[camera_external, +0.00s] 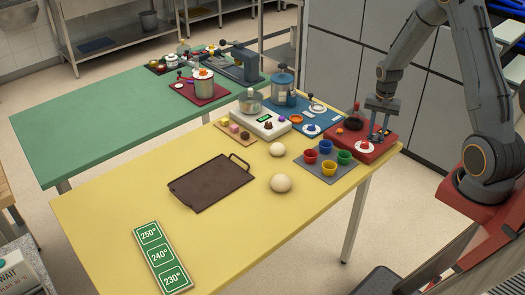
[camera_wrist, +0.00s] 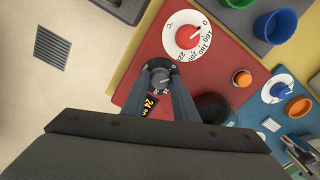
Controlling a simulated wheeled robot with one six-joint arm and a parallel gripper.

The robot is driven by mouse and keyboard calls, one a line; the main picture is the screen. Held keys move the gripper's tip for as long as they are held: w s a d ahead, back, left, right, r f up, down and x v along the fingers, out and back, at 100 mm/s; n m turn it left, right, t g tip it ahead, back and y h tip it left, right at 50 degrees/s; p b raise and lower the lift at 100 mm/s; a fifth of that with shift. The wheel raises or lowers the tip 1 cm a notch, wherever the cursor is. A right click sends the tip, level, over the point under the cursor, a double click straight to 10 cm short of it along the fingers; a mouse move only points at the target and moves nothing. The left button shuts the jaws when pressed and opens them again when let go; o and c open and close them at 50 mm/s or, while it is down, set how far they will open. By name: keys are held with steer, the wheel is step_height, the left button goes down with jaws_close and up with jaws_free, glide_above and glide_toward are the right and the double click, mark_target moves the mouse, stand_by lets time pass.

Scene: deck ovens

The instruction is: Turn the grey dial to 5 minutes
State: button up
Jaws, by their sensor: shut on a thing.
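The grey dial (camera_wrist: 160,77) sits on a red panel (camera_wrist: 141,61) near the panel's edge in the wrist view. It has a dark rim with small pale marks, too small to read here. My gripper (camera_wrist: 161,90) points down at the panel, its two fingers shut on the grey dial from both sides. In the external view my gripper (camera_external: 378,133) is over the red panel (camera_external: 375,154) at the right end of the yellow table, and the dial is hidden or too small to tell. A small display (camera_wrist: 150,105) beside the dial shows yellow digits, partly covered by a finger.
A white dial with a red knob (camera_wrist: 187,36) and an orange button (camera_wrist: 242,78) share the red panel. Colored cups (camera_external: 328,168) stand close by on a grey mat. A blue panel (camera_external: 318,122) adjoins behind. Open floor lies beyond the table edge.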

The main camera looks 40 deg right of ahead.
mark_target(376, 134)
steer(key=shift+m, duration=1.3)
steer(key=o, duration=1.1)
steer(key=shift+c, duration=0.2)
steer(key=shift+r, duration=0.1)
steer(key=shift+r+b, duration=1)
steer(key=shift+r, duration=2.85)
